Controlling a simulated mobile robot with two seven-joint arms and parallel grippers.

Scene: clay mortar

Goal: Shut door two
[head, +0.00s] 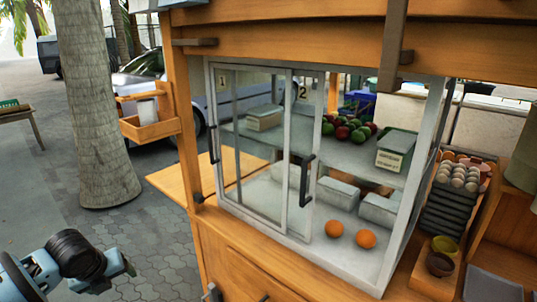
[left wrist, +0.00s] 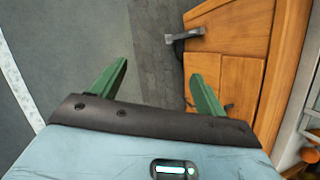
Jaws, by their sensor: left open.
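The white-framed glass case has two sliding glass doors. Door two (head: 302,150), with a "2" label and a dark upright handle (head: 306,182), sits slid to the left, overlapping door one (head: 222,130). The right part of the case front stands open, with two oranges (head: 334,229) inside on the floor. My left gripper (head: 118,275) is low at the left, well apart from the case and its doors. In the left wrist view its two green fingers (left wrist: 160,70) are spread, with nothing between them. My right gripper is not in view.
A wooden post (head: 181,120) stands at the case's left. A wooden side shelf (head: 165,183) juts out left below it. A wooden cabinet front (left wrist: 228,50) with a metal handle is near my left gripper. Egg trays (head: 455,190) stand right of the case.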

